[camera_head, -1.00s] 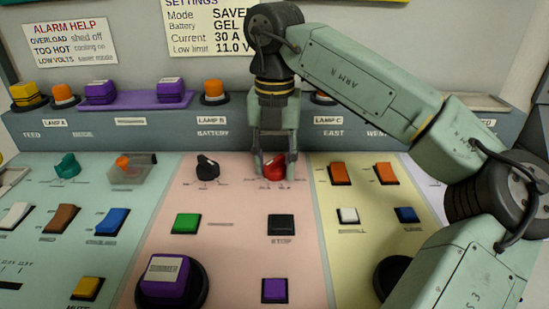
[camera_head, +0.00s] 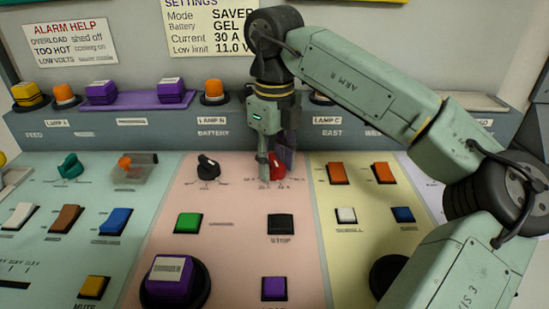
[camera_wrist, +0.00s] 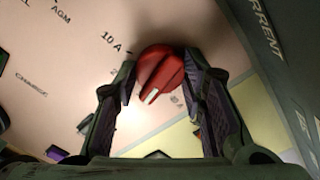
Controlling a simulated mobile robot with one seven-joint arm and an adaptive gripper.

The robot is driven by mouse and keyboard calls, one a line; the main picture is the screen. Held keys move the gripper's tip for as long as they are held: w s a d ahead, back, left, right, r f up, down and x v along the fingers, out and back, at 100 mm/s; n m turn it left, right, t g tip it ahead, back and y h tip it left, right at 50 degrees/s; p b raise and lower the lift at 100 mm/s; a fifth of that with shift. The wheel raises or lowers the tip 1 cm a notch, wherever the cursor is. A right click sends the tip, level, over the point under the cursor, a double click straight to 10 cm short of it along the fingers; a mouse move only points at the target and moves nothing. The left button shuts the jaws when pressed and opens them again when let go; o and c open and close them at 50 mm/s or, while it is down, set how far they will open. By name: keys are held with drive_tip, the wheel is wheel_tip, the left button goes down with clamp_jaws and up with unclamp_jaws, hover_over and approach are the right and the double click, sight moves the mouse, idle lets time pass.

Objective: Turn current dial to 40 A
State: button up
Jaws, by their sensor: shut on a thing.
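The current dial is a red knob (camera_head: 277,167) on the pink panel, partly hidden behind my gripper in the head view. My gripper (camera_head: 276,170) points down over it. In the wrist view the red knob (camera_wrist: 160,74) sits between the two fingers of my gripper (camera_wrist: 162,82), which are shut on it. A white pointer line shows on the knob. A "10 A" mark (camera_wrist: 116,43) and part of the word "CURRENT" show near it; the other scale marks are partly hidden, so I cannot tell which value the pointer meets.
A black battery dial (camera_head: 208,167) stands left of the red knob. A green button (camera_head: 187,223) and a black STOP button (camera_head: 281,224) lie in front. Orange switches (camera_head: 337,173) are to the right. A settings sheet (camera_head: 210,30) on the wall reads Current 30 A.

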sight(275, 159)
drive_tip(key=n, duration=0.5)
drive_tip(key=shift+n+p, duration=0.3)
drive_tip(key=n, duration=0.4)
drive_tip(key=shift+n, duration=0.4)
drive_tip(key=o, duration=1.2)
drive_tip(key=shift+c, duration=0.2)
drive_tip(key=shift+r, duration=0.15)
wheel_tip(275, 159, up, 12)
